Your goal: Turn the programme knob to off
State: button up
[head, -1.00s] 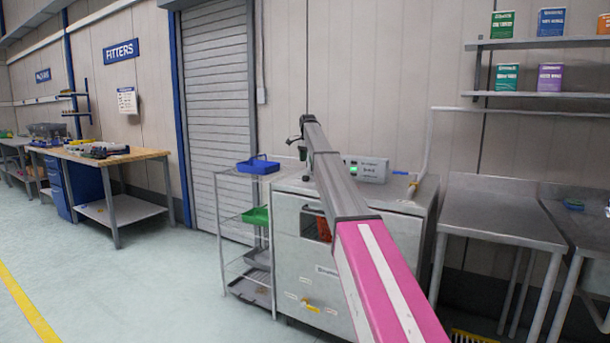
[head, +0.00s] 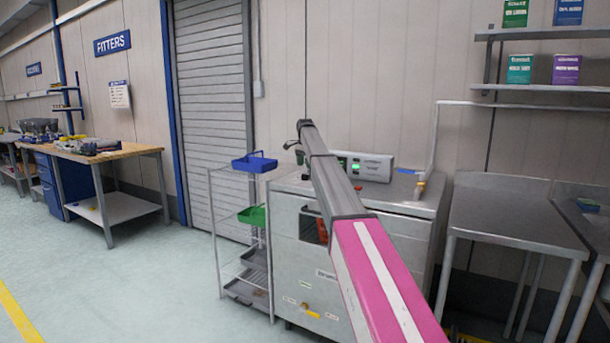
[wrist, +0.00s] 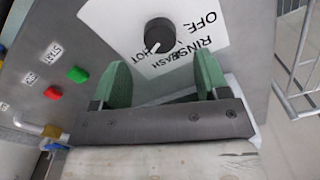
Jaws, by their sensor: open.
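The programme knob (wrist: 160,32) is round and black, on a white label plate (wrist: 115,22) in the wrist view. The plate reads OFF, RINSE, WASH and HOT, upside down here. The knob's white mark points down-left in the picture, towards HOT. My gripper (wrist: 163,76) is open with green fingers, one to each side below the knob in the picture. The fingertips are apart from the knob, with nothing between them. In the head view, my arm crosses the steel machine (head: 300,255), and the knob is not seen there.
A grey control box (head: 375,166) with a green display stands on the machine. A wire trolley (head: 243,275) with a blue tray (head: 255,163) stands left; a steel table (head: 510,215) stands right.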

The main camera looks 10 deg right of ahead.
aim_at(305, 177)
notch_tip(305, 177, down, 5)
jog(key=shift+f, duration=0.15)
jog(key=c, duration=0.9)
